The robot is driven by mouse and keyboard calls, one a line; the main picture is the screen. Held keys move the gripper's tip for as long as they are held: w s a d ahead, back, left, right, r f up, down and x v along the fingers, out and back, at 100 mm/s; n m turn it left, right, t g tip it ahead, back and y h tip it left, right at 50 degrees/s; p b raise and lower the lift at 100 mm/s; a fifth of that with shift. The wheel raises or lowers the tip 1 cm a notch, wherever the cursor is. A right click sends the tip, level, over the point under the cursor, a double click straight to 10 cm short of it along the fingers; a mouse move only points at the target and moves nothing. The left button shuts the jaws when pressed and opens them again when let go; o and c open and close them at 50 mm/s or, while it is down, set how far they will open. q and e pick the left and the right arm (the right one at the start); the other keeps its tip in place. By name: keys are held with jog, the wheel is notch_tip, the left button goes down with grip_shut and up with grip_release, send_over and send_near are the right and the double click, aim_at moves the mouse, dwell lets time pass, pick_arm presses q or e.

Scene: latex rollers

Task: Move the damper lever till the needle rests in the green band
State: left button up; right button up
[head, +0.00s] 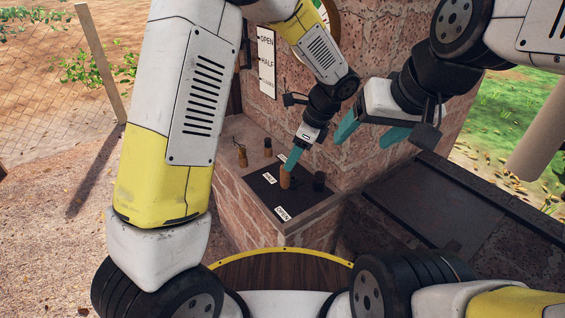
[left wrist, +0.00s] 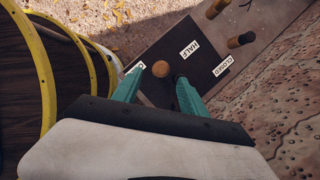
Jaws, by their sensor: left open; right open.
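The damper lever's round wooden knob (head: 285,178) stands upright on a dark plate (head: 262,192) marked HALF, OPEN and a third label that reads CLOSED in the left wrist view. My left gripper (head: 291,160) is open at the knob. In the left wrist view, the knob (left wrist: 161,68) shows between its two teal fingertips (left wrist: 160,80); I cannot tell whether they touch it. My right gripper (head: 370,132) is open and empty, right of the lever before the brick wall.
Wooden pegs with dark tops (head: 242,156) stand on the ledge left of the plate. The brick wall (head: 372,50) rises close behind. A sign (head: 266,62) with OPEN and HALF hangs on it. A dark lid (head: 440,215) lies at right.

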aim_at(285, 174)
pick_arm(q)
jog(key=x, duration=0.8)
jog(key=shift+d+f, duration=0.2)
jog(key=shift+f, duration=0.05)
grip_shut()
dwell(1.1)
